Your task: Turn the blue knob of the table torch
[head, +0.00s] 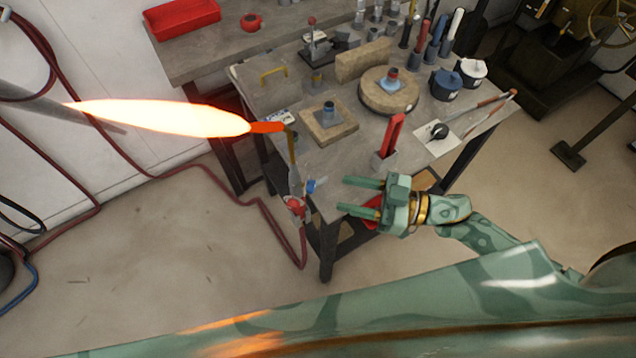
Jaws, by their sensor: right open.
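The table torch (292,155) stands at the near left corner of the workbench, lit. Its long bright flame (170,117) points left from an orange-red glowing tip (267,127). The small blue knob (311,186) is low on the torch's right side. My right gripper (343,195) is open and empty, its two fingers pointing left toward the blue knob. In the picture a small gap shows between fingertips and knob; the true depth between them is hard to tell. My left gripper is not in view.
A red fitting with a hose (295,206) sits below the torch. The workbench (345,160) carries a square block (328,124), a round block (388,95), a red upright piece (390,138) and several tools. Another bench with a red tray (181,18) stands behind.

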